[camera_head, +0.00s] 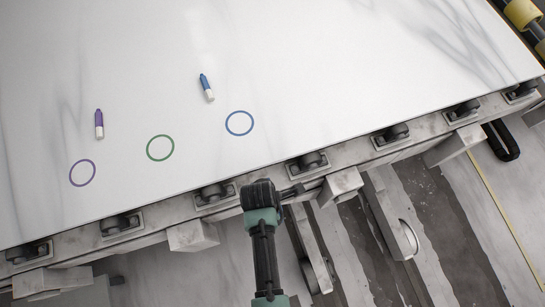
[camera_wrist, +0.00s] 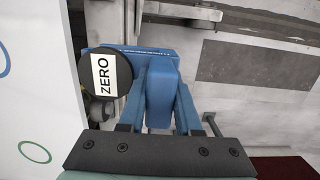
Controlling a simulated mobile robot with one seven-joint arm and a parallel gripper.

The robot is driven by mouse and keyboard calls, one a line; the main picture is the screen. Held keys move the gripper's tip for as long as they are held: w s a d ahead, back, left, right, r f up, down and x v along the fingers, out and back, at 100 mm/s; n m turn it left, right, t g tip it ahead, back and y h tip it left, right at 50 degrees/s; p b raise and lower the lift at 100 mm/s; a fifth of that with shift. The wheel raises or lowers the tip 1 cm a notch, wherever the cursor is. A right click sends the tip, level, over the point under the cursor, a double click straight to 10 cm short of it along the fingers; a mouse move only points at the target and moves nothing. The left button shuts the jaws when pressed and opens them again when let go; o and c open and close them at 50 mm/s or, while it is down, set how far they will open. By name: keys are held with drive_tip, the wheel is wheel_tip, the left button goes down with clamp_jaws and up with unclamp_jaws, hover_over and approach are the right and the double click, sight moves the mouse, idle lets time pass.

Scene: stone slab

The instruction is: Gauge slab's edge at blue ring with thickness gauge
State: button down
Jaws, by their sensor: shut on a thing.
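The white, grey-veined slab (camera_head: 330,70) lies tilted across the head view, its lower edge running up to the right. The blue ring (camera_head: 239,123) is marked near that edge and shows in part at the wrist view's left border (camera_wrist: 3,55). My gripper (camera_wrist: 155,100) is shut on the blue thickness gauge (camera_wrist: 162,85), whose round dark dial carries a white "ZERO" label. In the head view, my gripper (camera_head: 262,195) is just outside the slab's edge, below and slightly right of the blue ring. The gauge is not clearly distinguishable there, and its jaw opening is hidden.
A green ring (camera_head: 160,148) and a purple ring (camera_head: 82,173) lie left of the blue one. A blue marker (camera_head: 206,87) and a purple marker (camera_head: 99,124) lie on the slab. Rollers (camera_head: 308,162) and frame blocks (camera_head: 340,186) line the edge.

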drive_tip(key=shift+w+a+f+b, duration=0.1)
drive_tip(key=shift+w+f+b, duration=0.05)
drive_tip(key=shift+f+b, duration=0.65)
drive_tip(key=shift+w+f+b, duration=0.1)
drive_tip(key=shift+f+b, duration=0.35)
drive_tip(key=shift+f, duration=0.5)
drive_tip(key=shift+w+a+f+b, duration=0.1)
drive_tip(key=shift+w+a+b, duration=0.5)
drive_tip(key=shift+w, duration=0.9)
drive_tip(key=shift+w+a+r+b, duration=0.1)
drive_tip(key=shift+w+a+b, duration=0.25)
drive_tip(key=shift+w+b, duration=0.8)
drive_tip(key=shift+w+a+f+b, duration=0.1)
drive_tip(key=shift+w+a+b, duration=0.35)
drive_tip(key=shift+w, duration=1.35)
drive_tip(key=shift+w+a+b, duration=0.2)
drive_tip(key=shift+w+b, duration=0.05)
drive_tip(key=shift+w, duration=0.3)
drive_tip(key=shift+w+a+b, duration=0.15)
drive_tip(key=shift+w+b, duration=0.05)
drive_tip(key=shift+w, duration=0.3)
